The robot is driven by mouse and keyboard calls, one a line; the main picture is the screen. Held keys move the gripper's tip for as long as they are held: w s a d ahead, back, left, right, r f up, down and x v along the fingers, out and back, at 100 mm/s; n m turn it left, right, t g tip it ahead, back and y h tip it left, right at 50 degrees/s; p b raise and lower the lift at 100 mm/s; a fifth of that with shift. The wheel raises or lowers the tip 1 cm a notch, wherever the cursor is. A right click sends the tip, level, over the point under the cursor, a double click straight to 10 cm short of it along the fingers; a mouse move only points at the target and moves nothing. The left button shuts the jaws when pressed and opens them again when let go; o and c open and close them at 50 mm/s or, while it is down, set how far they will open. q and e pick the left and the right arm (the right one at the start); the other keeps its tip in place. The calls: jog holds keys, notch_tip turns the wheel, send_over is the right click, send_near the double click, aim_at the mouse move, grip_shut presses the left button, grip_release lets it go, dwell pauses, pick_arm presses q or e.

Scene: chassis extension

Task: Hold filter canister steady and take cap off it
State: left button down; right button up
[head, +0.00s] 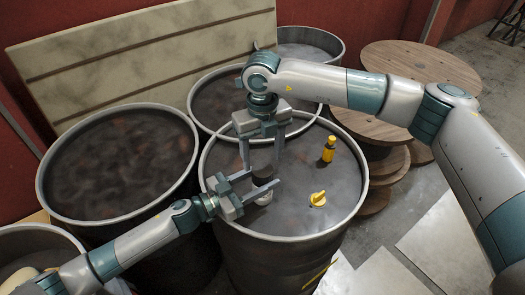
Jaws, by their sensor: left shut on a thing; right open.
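The filter canister (263,198) is a small upright light cylinder on the lid of the front drum. Its dark cap (263,175) sits on top. My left gripper (262,189) comes in from the left and is shut on the canister, a finger on either side. My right gripper (262,165) comes from above and points down. Its fingers are open, one to each side of the cap; whether they touch it is too small to tell. The gripper fingers hide part of the canister.
The front drum (225,231) also carries a yellow bottle (328,152) and a yellow knob-like piece (318,199) to the right of the canister. Other drums (118,160) stand left and behind. Wooden spools (422,62) stand at right. The front of the lid is clear.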

aim_at(263, 169)
jog(key=shift+r+m, duration=0.65)
jog(key=shift+m, duration=0.65)
jog(key=shift+f, duration=0.15)
jog(key=shift+f, duration=3.9)
jog(key=c, duration=1.1)
jog(key=n, duration=0.7)
jog(key=o, duration=1.2)
